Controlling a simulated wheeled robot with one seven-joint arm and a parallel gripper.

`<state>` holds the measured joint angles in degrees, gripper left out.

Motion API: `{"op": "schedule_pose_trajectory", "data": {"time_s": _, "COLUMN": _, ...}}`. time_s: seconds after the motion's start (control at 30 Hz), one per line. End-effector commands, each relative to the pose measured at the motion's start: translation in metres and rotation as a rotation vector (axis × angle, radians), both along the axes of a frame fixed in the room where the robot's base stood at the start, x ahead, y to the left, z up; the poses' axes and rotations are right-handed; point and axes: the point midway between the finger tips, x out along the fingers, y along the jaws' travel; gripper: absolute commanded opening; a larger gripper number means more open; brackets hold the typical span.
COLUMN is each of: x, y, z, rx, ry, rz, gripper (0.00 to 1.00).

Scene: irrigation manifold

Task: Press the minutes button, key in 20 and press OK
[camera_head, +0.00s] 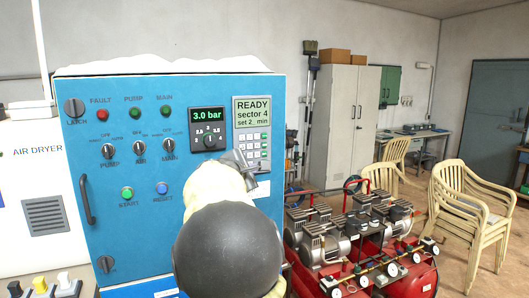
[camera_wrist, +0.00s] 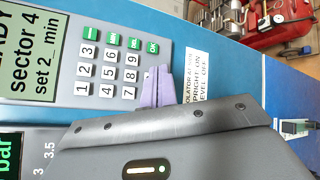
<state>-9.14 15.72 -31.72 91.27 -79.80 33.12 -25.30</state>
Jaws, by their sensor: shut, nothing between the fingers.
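The controller keypad (camera_head: 257,138) sits on the right of the blue cabinet, under a pale display (camera_head: 252,111) reading "READY, sector 4, set 2_ min". In the wrist view the keypad (camera_wrist: 97,62) appears turned, with white digit keys and a column of green keys. The green minutes key (camera_wrist: 113,39) is marked "MIN"; the green OK key (camera_wrist: 153,47) is at the column's end. My gripper (camera_wrist: 158,72) is shut and empty, its purple fingers at the keypad's lower edge. They hide the area beside 7, 8 and 9. I cannot tell whether they touch a key.
A pressure gauge unit (camera_head: 208,128) reading 3.0 bar is left of the keypad. Knobs, lamps and a start button (camera_head: 127,193) are farther left. A white label (camera_wrist: 196,68) is below the keypad. Red compressors (camera_head: 360,240) stand to the right.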

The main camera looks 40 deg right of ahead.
Motion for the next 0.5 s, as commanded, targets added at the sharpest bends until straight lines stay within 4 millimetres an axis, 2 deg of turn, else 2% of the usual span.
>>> {"op": "schedule_pose_trajectory", "data": {"time_s": 0.5, "x": 0.0079, "y": -0.0020, "z": 0.0020, "rx": -0.001, "ry": -0.001, "rz": 0.001, "gripper": 0.00}}
